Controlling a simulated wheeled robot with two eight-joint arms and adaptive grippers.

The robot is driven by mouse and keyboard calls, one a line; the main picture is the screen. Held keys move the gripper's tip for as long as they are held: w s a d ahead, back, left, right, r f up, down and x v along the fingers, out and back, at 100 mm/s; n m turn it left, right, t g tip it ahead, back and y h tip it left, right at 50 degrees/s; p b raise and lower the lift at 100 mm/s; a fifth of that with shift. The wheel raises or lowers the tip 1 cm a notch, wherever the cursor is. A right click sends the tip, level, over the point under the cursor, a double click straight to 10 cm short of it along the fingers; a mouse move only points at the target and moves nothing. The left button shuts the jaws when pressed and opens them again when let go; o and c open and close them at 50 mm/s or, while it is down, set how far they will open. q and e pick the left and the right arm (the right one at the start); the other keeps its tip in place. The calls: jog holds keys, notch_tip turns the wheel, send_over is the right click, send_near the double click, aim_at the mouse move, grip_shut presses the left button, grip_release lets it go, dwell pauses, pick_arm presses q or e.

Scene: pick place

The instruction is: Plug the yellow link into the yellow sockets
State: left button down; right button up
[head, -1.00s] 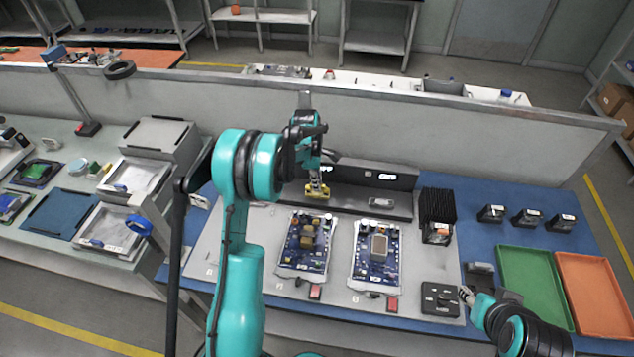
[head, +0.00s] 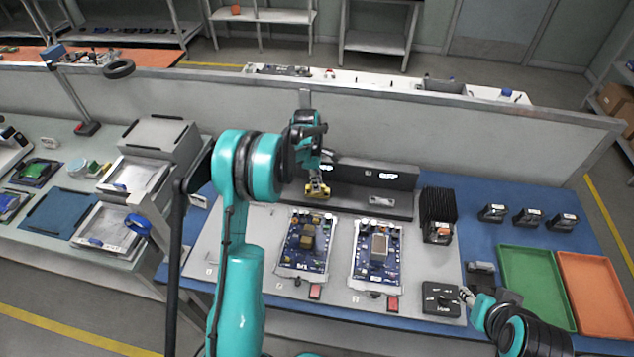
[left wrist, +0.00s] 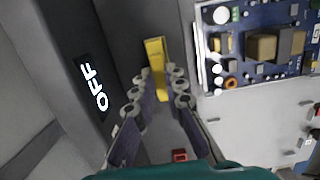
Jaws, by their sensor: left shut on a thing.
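The yellow link (head: 317,191) is between the fingers of my left gripper (head: 315,182), above the grey area behind the left circuit board (head: 306,245). In the left wrist view the yellow link (left wrist: 156,62) stands out beyond the fingertips of the left gripper (left wrist: 158,92), which is shut on it. I cannot make out the yellow sockets for certain. My right gripper (head: 468,296) is at the lower right, beside a dark box with buttons (head: 441,299); its fingers are too small to judge.
A second circuit board (head: 376,256) lies to the right. A dark raised panel (head: 375,176) stands behind the boards; an OFF display (left wrist: 92,87) shows in the left wrist view. A black finned block (head: 437,206), green tray (head: 533,288) and orange tray (head: 594,294) are on the right.

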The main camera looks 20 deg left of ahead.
pick_arm(q)
jog(key=shift+f+b, duration=0.35)
jog(key=shift+f, duration=0.1)
dwell(0.7)
jog(key=c, duration=0.9)
grip_release()
jog(key=shift+o, duration=0.2)
jog(key=shift+r+p, duration=2.05)
jog(key=shift+r, duration=1.45)
